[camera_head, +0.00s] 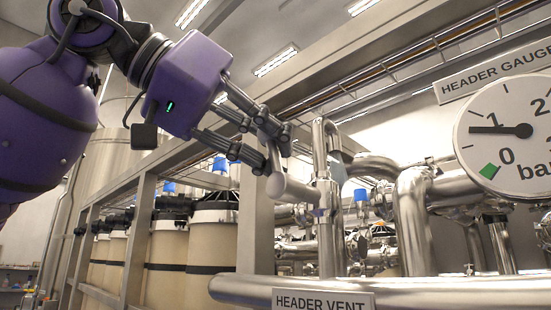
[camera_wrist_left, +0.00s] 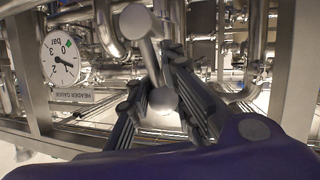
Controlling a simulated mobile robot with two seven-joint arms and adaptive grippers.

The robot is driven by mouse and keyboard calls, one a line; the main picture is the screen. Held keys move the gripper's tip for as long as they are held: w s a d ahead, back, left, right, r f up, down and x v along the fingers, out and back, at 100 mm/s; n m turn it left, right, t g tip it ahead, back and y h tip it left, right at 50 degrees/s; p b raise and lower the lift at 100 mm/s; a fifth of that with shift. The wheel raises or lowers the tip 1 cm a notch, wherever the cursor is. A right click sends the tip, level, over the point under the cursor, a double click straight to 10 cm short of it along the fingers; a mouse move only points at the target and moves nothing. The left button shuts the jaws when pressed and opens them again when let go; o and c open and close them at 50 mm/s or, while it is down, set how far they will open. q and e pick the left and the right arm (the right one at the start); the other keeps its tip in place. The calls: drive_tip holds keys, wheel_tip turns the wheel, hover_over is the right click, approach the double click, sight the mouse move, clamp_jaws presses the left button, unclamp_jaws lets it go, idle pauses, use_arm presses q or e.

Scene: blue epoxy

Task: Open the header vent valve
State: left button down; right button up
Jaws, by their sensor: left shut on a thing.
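The header vent valve's bare metal lever (camera_head: 293,189) ends in a rounded knob and joins an upright steel pipe piece (camera_head: 325,160). A "HEADER VENT" label (camera_head: 322,301) sits below it. My left gripper (camera_head: 272,155), on its purple wrist, reaches in from the upper left and is shut on the lever near its end. In the left wrist view, the lever (camera_wrist_left: 151,60) runs down between the dark fingers of the gripper (camera_wrist_left: 163,100), its knob between them. The fingers hide part of the grip. My right gripper is not in view.
A round "HEADER GAUGE" dial (camera_head: 510,160) at the right has its needle between 0 and 1 bar, off the green mark; it also shows upside down in the left wrist view (camera_wrist_left: 62,62). A thick pipe (camera_head: 430,291) crosses below. A steel post (camera_head: 255,225) stands behind the gripper.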

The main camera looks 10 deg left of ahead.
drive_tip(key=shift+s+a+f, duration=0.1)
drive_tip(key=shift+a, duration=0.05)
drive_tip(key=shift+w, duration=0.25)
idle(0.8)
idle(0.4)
